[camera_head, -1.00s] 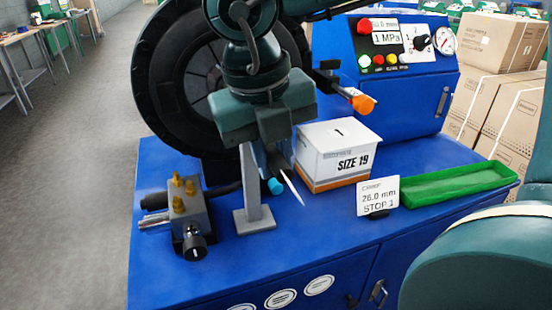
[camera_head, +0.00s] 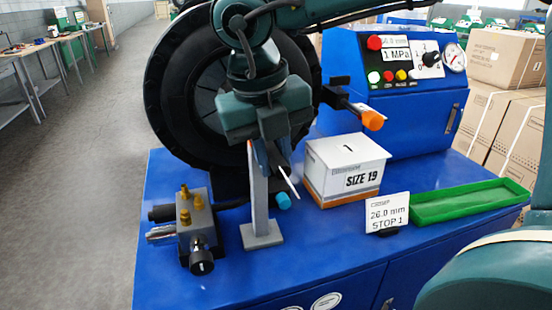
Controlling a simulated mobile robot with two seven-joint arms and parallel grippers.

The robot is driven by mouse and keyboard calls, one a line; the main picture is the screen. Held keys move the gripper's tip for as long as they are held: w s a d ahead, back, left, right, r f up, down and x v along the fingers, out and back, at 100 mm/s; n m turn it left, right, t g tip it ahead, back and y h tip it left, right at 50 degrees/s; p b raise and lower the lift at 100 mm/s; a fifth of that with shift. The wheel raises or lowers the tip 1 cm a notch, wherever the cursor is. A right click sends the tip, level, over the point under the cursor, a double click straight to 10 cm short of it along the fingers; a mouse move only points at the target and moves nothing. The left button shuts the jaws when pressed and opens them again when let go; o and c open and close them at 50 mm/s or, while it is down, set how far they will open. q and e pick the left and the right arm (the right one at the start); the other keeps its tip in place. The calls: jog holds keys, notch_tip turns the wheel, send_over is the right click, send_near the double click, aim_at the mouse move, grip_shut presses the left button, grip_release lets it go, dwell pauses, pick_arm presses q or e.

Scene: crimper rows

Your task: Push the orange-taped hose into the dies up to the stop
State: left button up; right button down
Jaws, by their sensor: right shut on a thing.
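My right gripper (camera_head: 278,155) reaches down in front of the large black ring of the crimper (camera_head: 185,85). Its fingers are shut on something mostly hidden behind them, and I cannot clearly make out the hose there. A thin white pointed piece (camera_head: 289,183) sticks out below the fingers. A narrow orange strip (camera_head: 250,149) shows beside the gripper, at the top of a grey post; it may be tape. An orange end (camera_head: 373,120) juts out right of the ring. The dies and the hose's depth in them are hidden. My left gripper is out of view.
The grey post (camera_head: 260,205) stands on the blue bench, with a blue-tipped part (camera_head: 283,201) beside it. A valve block (camera_head: 195,228) is at left. A SIZE 19 box (camera_head: 345,170), a "26.0 mm STOP 1" card (camera_head: 387,212) and a green tray (camera_head: 470,203) are right.

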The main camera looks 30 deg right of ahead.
jog(key=shift+w+d, duration=0.1)
jog(key=shift+w, duration=0.6)
jog(key=shift+r, duration=0.35)
jog(key=shift+r+p, duration=0.2)
jog(key=shift+p, duration=0.1)
jog(key=c, duration=1.2)
grip_release()
jog(key=shift+s, duration=0.1)
jog(key=shift+c, duration=0.2)
jog(key=shift+o, duration=0.5)
jog(key=shift+f, duration=0.1)
